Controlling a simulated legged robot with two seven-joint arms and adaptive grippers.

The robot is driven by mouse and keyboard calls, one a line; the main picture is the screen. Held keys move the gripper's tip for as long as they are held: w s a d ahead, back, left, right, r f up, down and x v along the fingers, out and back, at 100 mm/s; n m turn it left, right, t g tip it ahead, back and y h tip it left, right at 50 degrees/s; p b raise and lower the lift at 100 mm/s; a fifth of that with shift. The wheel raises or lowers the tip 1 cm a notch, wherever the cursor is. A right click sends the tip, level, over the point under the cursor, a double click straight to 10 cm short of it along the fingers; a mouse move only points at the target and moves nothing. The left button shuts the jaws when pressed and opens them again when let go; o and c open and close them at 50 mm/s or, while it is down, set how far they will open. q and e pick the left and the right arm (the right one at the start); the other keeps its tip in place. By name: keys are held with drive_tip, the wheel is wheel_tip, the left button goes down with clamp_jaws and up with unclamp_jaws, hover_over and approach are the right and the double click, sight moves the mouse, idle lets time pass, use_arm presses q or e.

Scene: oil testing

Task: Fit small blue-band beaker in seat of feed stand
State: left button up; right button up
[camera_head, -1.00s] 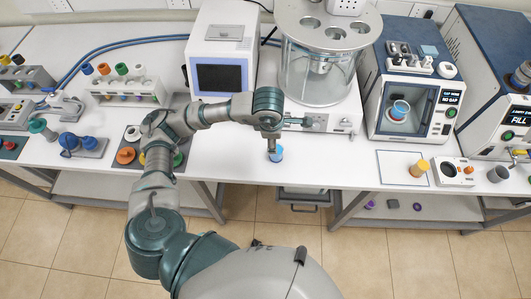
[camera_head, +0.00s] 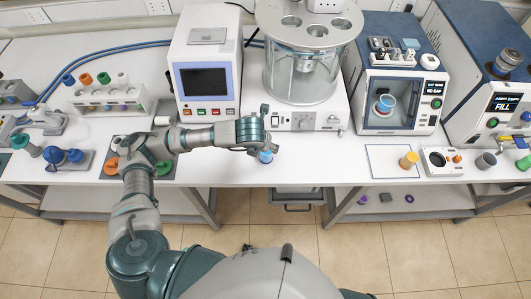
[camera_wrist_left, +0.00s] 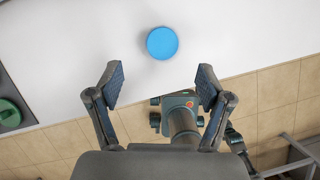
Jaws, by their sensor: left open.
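A small blue round piece (camera_head: 265,157), seemingly a beaker, stands near the bench's front edge below my left wrist, partly hidden. In the left wrist view, its blue round top (camera_wrist_left: 162,43) lies beyond the fingertips, roughly centred between them. My left gripper (camera_wrist_left: 160,84) is open and empty, with both pads apart from it. A blue-banded beaker (camera_head: 385,103) sits inside a white-and-blue cabinet. I cannot tell for certain which unit is the feed stand; a small white box with a round opening (camera_head: 439,160) stands at the right. My right gripper is not in view.
A glass-walled chamber (camera_head: 303,75) and a white screen unit (camera_head: 204,70) stand behind my left arm. An orange-yellow cup (camera_head: 409,160) and a grey cup (camera_head: 486,161) stand at the right. Bare bench lies between the blue piece and the outlined mat (camera_head: 388,167).

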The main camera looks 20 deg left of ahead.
use_arm(q)
drive_tip(key=p+x, duration=0.1)
drive_tip(key=x, duration=0.6)
drive_tip(key=shift+w+d+f, duration=0.15)
drive_tip(key=shift+w+f, duration=0.05)
drive_tip(key=shift+w, duration=0.1)
drive_tip(key=shift+w+f, duration=0.2)
drive_tip(key=shift+f, duration=0.25)
drive_tip(key=c, duration=1.4)
drive_tip(key=shift+c, duration=0.2)
drive_tip(key=shift+r, duration=0.1)
